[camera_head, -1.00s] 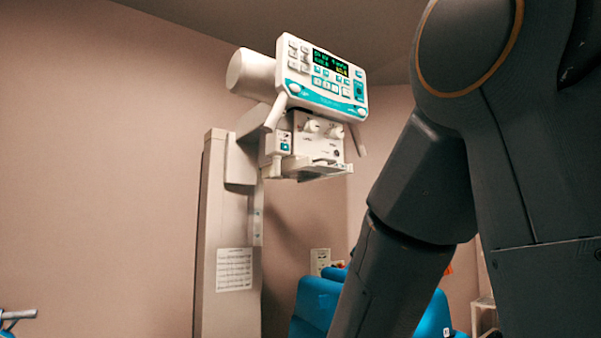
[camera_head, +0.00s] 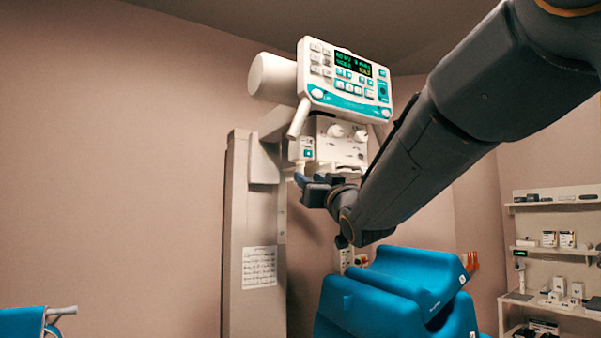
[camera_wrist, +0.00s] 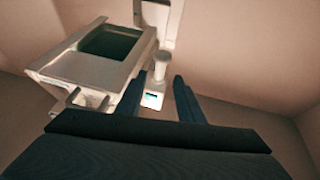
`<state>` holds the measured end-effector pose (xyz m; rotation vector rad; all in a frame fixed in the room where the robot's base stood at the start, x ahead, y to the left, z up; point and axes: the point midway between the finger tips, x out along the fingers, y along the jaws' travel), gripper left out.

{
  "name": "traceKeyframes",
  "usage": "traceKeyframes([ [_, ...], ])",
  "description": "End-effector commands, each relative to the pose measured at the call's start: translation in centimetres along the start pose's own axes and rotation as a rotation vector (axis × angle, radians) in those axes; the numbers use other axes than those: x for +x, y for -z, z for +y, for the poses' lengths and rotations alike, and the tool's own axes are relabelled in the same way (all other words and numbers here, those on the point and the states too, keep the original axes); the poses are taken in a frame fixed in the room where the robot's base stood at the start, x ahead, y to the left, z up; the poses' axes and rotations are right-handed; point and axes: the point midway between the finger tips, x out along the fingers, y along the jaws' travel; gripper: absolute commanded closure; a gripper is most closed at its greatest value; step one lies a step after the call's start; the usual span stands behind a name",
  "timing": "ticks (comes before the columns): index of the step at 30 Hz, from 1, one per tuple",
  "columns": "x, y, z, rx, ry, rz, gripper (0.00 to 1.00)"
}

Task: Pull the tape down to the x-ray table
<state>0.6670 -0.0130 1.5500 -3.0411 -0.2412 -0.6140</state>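The x-ray head (camera_head: 345,80) hangs from a column, with its control panel facing me. A small white box with a teal label (camera_head: 301,149), likely the tape housing, sits at the left of its lower block. No pulled-out tape strip can be made out. My gripper (camera_head: 304,180) is just below this box, pointing left. In the wrist view my gripper (camera_wrist: 158,84) has its two dark fingers apart, with the labelled box (camera_wrist: 152,100) showing between them; I cannot tell whether they touch it. The x-ray table cannot be clearly identified.
The column (camera_head: 254,225) with a paper notice stands left of my arm. Blue padded furniture (camera_head: 375,305) is below my arm. A blue piece with a metal rail (camera_head: 22,323) shows at lower left. A stocked shelf unit (camera_head: 553,196) is at right. The left wall area is clear.

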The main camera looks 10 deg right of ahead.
Motion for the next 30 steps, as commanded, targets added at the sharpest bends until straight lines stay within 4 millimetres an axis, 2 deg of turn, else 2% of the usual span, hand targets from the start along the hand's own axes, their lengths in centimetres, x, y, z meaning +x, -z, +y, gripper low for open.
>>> traceKeyframes([
  [9, 4.6, -0.1, 0.0, 0.001, -0.001, -0.006, 0.66],
  [13, 6.0, -0.1, -0.1, 0.001, 0.000, -0.005, 0.66],
  [18, 6.8, -0.2, 0.0, 0.000, -0.001, -0.005, 0.66],
  [26, 6.9, -0.3, 0.0, 0.000, -0.001, -0.005, 0.66],
  [30, 6.9, -0.3, 0.0, 0.000, -0.001, -0.005, 0.88],
])
